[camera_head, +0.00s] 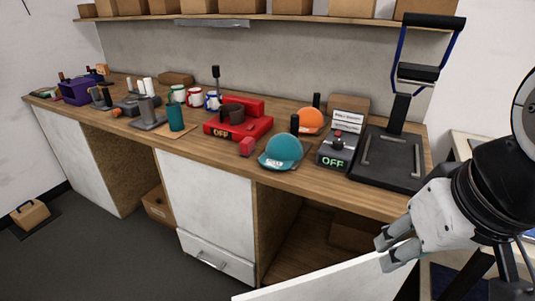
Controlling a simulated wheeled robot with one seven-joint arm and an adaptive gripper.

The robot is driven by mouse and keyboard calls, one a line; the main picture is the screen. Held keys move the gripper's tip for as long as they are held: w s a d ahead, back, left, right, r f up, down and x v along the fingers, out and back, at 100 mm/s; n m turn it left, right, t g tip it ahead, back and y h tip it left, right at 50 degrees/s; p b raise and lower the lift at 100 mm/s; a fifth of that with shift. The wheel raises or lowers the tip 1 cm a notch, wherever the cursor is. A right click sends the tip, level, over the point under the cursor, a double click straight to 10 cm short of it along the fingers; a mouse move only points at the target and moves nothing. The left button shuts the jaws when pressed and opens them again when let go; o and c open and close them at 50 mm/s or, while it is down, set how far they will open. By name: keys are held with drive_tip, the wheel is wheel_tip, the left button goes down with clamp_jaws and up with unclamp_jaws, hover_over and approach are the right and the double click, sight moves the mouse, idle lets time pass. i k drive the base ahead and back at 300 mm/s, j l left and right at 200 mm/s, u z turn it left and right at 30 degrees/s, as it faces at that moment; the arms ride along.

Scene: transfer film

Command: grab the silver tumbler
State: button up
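The silver tumbler (147,109) is a grey upright cylinder on the left half of the long wooden counter. It appears to stand on a grey mat (150,125), just left of a teal tumbler (175,118) on a light-brown mat (181,132). My gripper (382,253) is at the lower right, in front of the counter's right end and far from the silver tumbler. Its two fingers are apart, pointing left, with nothing seen between them.
A white panel (330,282) juts out below my gripper.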

sight(145, 105)
drive_tip(key=u, duration=0.95)
drive_tip(key=i+j+u, duration=0.15)
drive_tip(key=u, duration=0.3)
drive_tip(key=i+j+u, duration=0.15)
drive_tip(key=u, duration=0.3)
drive_tip(key=i+u, duration=0.2)
drive_tip(key=u, duration=0.2)
drive_tip(key=i+l+z, duration=0.1)
drive_tip(key=i+z, duration=0.2)
drive_tip(key=i, duration=0.35)
drive_tip(key=i+z, duration=0.3)
drive_tip(key=i, duration=0.3)
drive_tip(key=i+j+z, duration=0.3)
drive_tip(key=i, duration=0.35)
drive_tip(key=i+z, duration=0.2)
drive_tip(key=i, duration=0.75)
drive_tip(key=i+j+z, duration=0.2)
drive_tip(key=i, duration=0.75)
drive_tip(key=i+z, duration=0.1)
drive_tip(key=z, duration=0.35)
drive_tip(key=i+z, duration=0.1)
drive_tip(key=z, duration=0.35)
